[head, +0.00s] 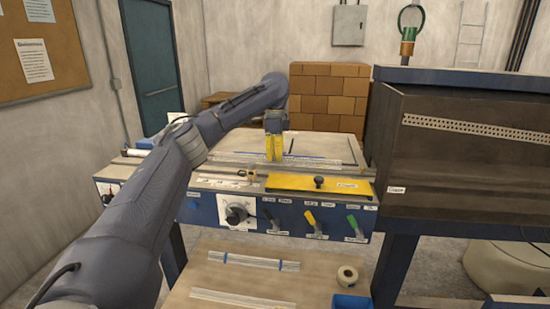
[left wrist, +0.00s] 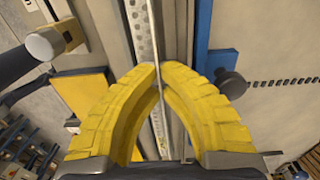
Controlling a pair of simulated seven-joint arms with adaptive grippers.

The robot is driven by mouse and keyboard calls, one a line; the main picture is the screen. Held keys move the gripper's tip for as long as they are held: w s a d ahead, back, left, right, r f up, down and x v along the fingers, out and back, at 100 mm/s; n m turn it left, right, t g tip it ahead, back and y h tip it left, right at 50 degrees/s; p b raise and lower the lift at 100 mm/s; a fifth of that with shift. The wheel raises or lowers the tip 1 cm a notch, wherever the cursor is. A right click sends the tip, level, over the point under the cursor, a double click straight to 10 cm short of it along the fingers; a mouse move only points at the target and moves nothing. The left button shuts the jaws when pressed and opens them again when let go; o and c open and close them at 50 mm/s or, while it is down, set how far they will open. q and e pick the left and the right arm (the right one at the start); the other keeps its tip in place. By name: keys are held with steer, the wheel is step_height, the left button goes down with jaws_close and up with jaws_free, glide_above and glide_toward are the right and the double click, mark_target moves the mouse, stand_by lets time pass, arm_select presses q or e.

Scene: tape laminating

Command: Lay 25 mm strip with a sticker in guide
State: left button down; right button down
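My left gripper (head: 274,157) reaches down over the machine's worktop in the head view. Its yellow fingers (left wrist: 158,68) come together at the tips in the left wrist view. A thin pale strip (left wrist: 154,25), seen nearly edge-on, runs between the fingertips, which close on it. Beside it lies a long speckled metal guide rail (left wrist: 142,35). In the head view, a strip with blue marks (head: 315,160) lies along the worktop near the fingertips; its exact seating is too small to tell. My right gripper is not in view.
A yellow plate with a black knob (head: 318,183) sits at the worktop's front. Below, a shelf holds clear strips with blue stickers (head: 253,261), a tape roll (head: 347,275) and a blue bin (head: 351,302). A dark cabinet (head: 450,160) stands at the right.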

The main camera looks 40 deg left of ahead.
arm_select(q)
steer(key=shift+f, duration=0.65)
stand_by(1.3)
steer(key=c, duration=1.5)
jaws_free()
steer(key=shift+r, duration=3)
